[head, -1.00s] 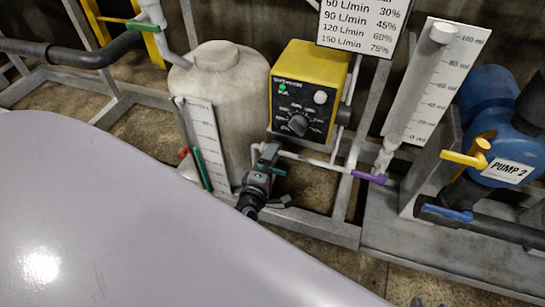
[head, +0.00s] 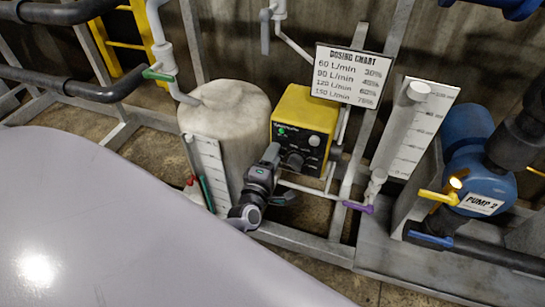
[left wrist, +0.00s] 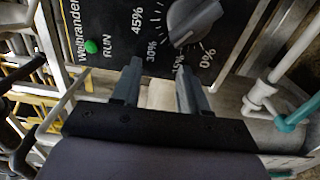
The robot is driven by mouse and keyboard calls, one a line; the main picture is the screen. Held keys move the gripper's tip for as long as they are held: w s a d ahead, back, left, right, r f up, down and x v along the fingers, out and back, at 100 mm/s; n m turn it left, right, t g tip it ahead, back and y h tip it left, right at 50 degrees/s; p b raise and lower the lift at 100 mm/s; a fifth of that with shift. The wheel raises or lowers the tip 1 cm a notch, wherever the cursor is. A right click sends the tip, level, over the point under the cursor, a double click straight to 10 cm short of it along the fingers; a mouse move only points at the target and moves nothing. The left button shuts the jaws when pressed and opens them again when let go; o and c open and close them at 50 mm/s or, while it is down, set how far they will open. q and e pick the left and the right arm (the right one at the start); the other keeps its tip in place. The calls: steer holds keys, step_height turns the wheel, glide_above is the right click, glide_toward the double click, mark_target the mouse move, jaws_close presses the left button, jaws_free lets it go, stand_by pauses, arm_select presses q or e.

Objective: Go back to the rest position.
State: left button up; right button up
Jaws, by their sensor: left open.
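My left gripper (head: 272,156) is in front of the lower left of the yellow dosing pump (head: 305,108) in the head view. My wrist hides its fingertips there. In the left wrist view the two fingers of the left gripper (left wrist: 160,88) are apart with nothing between them. They point at the pump's black front panel (left wrist: 110,45), just short of the grey dial knob (left wrist: 193,20), and do not hold it. A green RUN light (left wrist: 91,46) is lit on the panel. My right gripper is in neither view.
A pale tank (head: 225,125) with a level scale stands left of the pump. A dosing chart (head: 350,73) hangs above right. A purple-handled valve (head: 358,207), a measuring cylinder (head: 400,125) and blue PUMP 2 (head: 470,160) are to the right. A metal frame (head: 310,242) runs below.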

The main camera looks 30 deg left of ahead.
arm_select(q)
steer(key=shift+s+d, duration=0.1)
stand_by(0.5)
steer(key=s+d+f+m+g+h, duration=0.2)
steer(key=s+d+m+g+h, duration=0.3)
steer(key=s+m, duration=0.6)
steer(key=s+d+f+m+g+h, duration=0.1)
steer(key=s+d+m+g+h, duration=0.1)
steer(key=s+d+m, duration=0.65)
steer(key=s+a+r+m+p, duration=0.2)
steer(key=a+r+m+p, duration=0.1)
steer(key=r+p, duration=0.7)
steer(key=m+p, duration=0.1)
steer(key=p, duration=0.2)
steer(key=shift+a+r, duration=0.15)
steer(key=shift+a, duration=0.2)
